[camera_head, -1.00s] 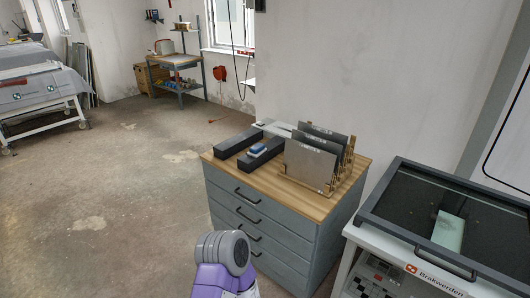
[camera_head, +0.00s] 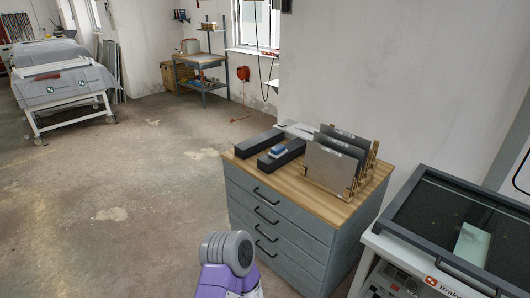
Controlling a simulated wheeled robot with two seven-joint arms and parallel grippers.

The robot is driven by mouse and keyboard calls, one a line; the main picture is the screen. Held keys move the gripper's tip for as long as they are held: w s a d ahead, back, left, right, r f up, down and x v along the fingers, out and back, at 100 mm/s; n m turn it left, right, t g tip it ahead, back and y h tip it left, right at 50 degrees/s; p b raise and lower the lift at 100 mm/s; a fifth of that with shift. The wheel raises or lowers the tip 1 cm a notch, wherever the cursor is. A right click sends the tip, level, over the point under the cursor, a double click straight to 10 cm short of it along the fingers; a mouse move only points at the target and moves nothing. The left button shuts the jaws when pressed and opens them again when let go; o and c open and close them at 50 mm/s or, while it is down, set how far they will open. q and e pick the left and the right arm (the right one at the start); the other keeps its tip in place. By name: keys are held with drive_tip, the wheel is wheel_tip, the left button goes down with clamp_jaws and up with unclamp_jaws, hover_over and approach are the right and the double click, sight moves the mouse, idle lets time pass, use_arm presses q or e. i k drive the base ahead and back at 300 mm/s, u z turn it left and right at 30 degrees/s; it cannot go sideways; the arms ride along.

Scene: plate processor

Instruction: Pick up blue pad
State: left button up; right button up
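A small blue pad (camera_head: 277,151) lies on top of the nearer of two long black boxes (camera_head: 293,153) on the wooden top of a grey drawer cabinet (camera_head: 240,166). A purple and grey link of my arm shows at the bottom centre, in front of the cabinet and well short of the pad. Neither of my grippers is in view.
Metal plates (camera_head: 329,168) stand in a wooden rack on the cabinet's right side. A plate processor (camera_head: 440,262) with a dark lid stands at the right. The floor left of the cabinet is clear. A covered table (camera_head: 62,80) and a workbench (camera_head: 200,60) stand farther back.

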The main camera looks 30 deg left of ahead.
sight(277, 151)
drive_tip(key=u, duration=2.05)
drive_tip(key=i, duration=3.15)
drive_tip(key=z, duration=3.25)
